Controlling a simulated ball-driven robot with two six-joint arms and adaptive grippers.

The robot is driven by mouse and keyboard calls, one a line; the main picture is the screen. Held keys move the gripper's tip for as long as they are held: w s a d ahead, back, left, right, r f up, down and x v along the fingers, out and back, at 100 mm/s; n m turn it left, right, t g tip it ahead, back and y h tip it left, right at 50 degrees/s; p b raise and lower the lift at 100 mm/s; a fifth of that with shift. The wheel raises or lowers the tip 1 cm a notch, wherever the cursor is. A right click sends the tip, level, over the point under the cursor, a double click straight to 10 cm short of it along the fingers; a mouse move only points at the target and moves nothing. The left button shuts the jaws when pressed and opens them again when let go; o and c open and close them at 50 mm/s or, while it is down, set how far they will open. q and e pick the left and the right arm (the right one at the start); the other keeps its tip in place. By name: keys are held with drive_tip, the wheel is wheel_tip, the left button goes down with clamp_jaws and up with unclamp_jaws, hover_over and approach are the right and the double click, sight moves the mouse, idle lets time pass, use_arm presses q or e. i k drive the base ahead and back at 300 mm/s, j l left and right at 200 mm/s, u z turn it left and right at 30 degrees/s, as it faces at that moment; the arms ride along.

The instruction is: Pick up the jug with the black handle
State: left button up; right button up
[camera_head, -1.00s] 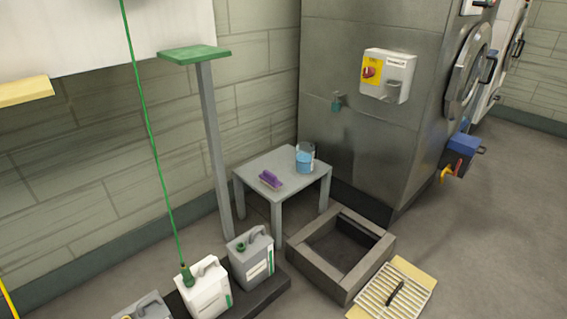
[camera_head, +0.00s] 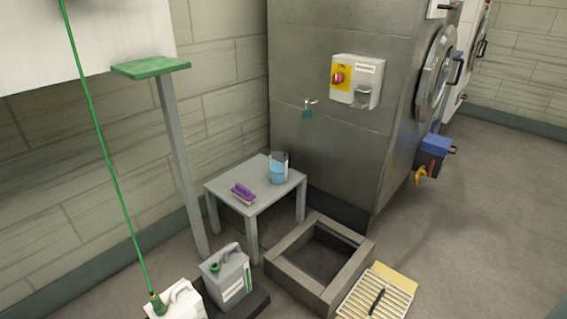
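A clear jug (camera_head: 278,172) with blue liquid in it stands upright on a small grey table (camera_head: 232,202) in the head view. It is near the table's back right side. Its handle is too small to make out, so I cannot tell its colour. Neither of my grippers is in view.
A purple brush (camera_head: 243,193) lies left of the jug. In front are a square floor curb (camera_head: 290,273), a grate (camera_head: 378,297), a grey canister (camera_head: 227,275) and a white canister (camera_head: 183,303). A green-topped post (camera_head: 180,150) stands left of the table. Floor at right is clear.

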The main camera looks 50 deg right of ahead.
sight(279, 162)
drive_tip(key=l, duration=3.55)
drive_tip(key=i, duration=0.05)
